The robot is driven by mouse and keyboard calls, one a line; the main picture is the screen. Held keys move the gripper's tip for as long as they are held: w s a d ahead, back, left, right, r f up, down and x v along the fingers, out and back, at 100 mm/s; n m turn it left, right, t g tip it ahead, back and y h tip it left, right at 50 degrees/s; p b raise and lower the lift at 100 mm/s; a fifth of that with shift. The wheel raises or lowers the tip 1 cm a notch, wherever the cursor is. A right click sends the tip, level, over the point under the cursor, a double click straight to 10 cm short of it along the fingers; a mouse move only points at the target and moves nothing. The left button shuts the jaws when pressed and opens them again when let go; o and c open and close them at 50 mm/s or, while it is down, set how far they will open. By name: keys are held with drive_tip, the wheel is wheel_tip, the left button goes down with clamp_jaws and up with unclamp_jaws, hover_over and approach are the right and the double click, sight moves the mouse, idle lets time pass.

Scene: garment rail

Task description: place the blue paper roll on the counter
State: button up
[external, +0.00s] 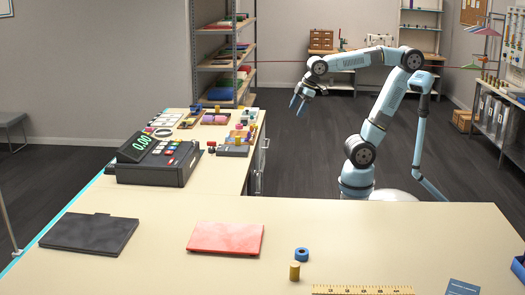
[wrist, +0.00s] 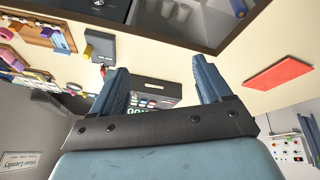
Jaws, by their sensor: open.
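A short blue roll (external: 301,254) sits on the near counter (external: 160,215) in the external view, just behind a gold spool. I cannot tell whether it is the paper roll. My gripper (external: 297,103) hangs in the air, far behind this roll and to the right of the side counter. In the wrist view my gripper (wrist: 157,68) has its fingers wide apart with nothing held between them. The cash register (wrist: 150,95) shows beyond and between the fingers. I cannot make out this roll in the wrist view.
The cash register (external: 155,160) and small goods crowd the side counter. A dark folder (external: 90,233), red folder (external: 226,238), gold spool (external: 294,271) and yellow ruler (external: 362,290) lie on the near counter. Its middle right is clear. Shelves (external: 224,68) stand behind.

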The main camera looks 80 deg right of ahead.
drive_tip(key=w+a+r+n+g, duration=0.15)
drive_tip(key=w+a+n, duration=0.3)
drive_tip(key=a, duration=0.45)
drive_tip(key=w+a+r+n, duration=0.2)
drive_tip(key=w+a+n, duration=0.25)
drive_tip(key=a, duration=0.45)
drive_tip(key=w+a+f+n+g, duration=0.15)
drive_tip(key=a+n, duration=0.55)
drive_tip(key=a, duration=1.1)
drive_tip(key=n+g, duration=0.2)
drive_tip(key=n, duration=1)
hover_over(303, 252)
wheel_tip(303, 252, down, 15)
drive_tip(key=shift+h, duration=0.3)
drive_tip(key=f, duration=0.8)
drive_tip(key=shift+s+d+f, duration=0.25)
drive_tip(key=shift+s+f, duration=0.05)
drive_tip(key=shift+f, duration=0.05)
drive_tip(key=shift+w+a+f, duration=0.1)
drive_tip(key=shift+w+f, duration=0.05)
drive_tip(key=shift+f, duration=1.15)
drive_tip(key=shift+w+a+f, duration=0.1)
drive_tip(key=shift+w+f, duration=0.05)
drive_tip(key=shift+f, duration=1.15)
drive_tip(key=c, duration=1.2)
